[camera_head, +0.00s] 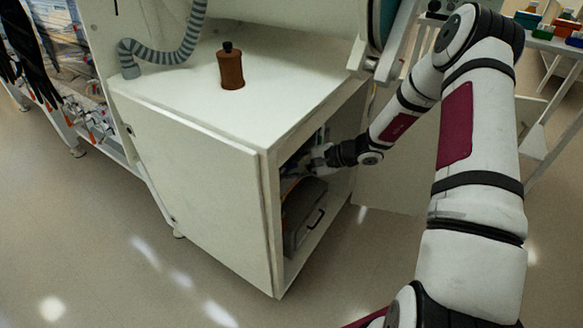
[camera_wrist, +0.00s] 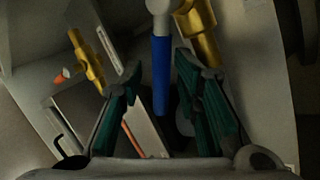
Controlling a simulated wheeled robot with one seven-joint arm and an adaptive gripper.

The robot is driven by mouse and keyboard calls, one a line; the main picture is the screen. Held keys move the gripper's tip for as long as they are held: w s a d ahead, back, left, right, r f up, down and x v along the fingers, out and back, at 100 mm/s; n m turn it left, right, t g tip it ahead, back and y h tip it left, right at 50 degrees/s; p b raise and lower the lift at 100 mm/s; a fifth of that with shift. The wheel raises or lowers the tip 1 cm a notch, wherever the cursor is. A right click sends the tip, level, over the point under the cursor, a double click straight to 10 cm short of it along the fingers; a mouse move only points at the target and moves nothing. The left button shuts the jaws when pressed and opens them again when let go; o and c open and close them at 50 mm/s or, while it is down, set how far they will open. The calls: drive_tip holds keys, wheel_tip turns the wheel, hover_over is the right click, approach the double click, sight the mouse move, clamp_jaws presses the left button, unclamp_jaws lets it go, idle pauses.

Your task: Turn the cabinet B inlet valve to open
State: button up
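In the wrist view a valve shows a blue lever handle (camera_wrist: 161,72) pointing down from a pale round hub (camera_wrist: 159,7). A brass body (camera_wrist: 197,25) is beside it on the right. My gripper (camera_wrist: 158,80) is open, its dark green fingers on either side of the blue handle, with visible gaps and no clear contact. In the head view my gripper (camera_head: 318,158) reaches inside the open front of the white cabinet (camera_head: 205,195). The valve cannot be made out there. No label for cabinet B is readable.
Another brass fitting (camera_wrist: 88,62) with an orange end is at the left in the wrist view. A grey case (camera_head: 302,215) lies low in the cabinet. A brown bottle (camera_head: 231,68) and a ribbed grey hose (camera_head: 165,52) are on top. Open floor lies in front.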

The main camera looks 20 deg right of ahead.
drive_tip(key=v, duration=0.8)
drive_tip(key=shift+s+f, duration=0.1)
drive_tip(key=c, duration=0.7)
drive_tip(key=shift+s+f+m+p, duration=0.2)
drive_tip(key=shift+s+m+p, duration=0.1)
drive_tip(key=shift+m, duration=0.6)
clamp_jaws()
drive_tip(key=s+d+f+m+p, duration=0.1)
drive_tip(key=s+f+m+p, duration=0.4)
drive_tip(key=m, duration=1.1)
drive_tip(key=a+r+b+x, duration=0.1)
drive_tip(key=b+x, duration=0.3)
drive_tip(key=x, duration=0.6)
drive_tip(key=shift+t, duration=0.3)
drive_tip(key=shift+w+d+r, duration=0.25)
drive_tip(key=shift+d+r, duration=0.1)
drive_tip(key=shift+r, duration=0.3)
drive_tip(key=shift+w+d+r, duration=0.25)
drive_tip(key=shift+d+r, duration=0.15)
drive_tip(key=shift+r, duration=0.3)
drive_tip(key=shift+w+d+r, duration=0.25)
drive_tip(key=shift+d+r, duration=0.1)
drive_tip(key=shift+r, duration=0.3)
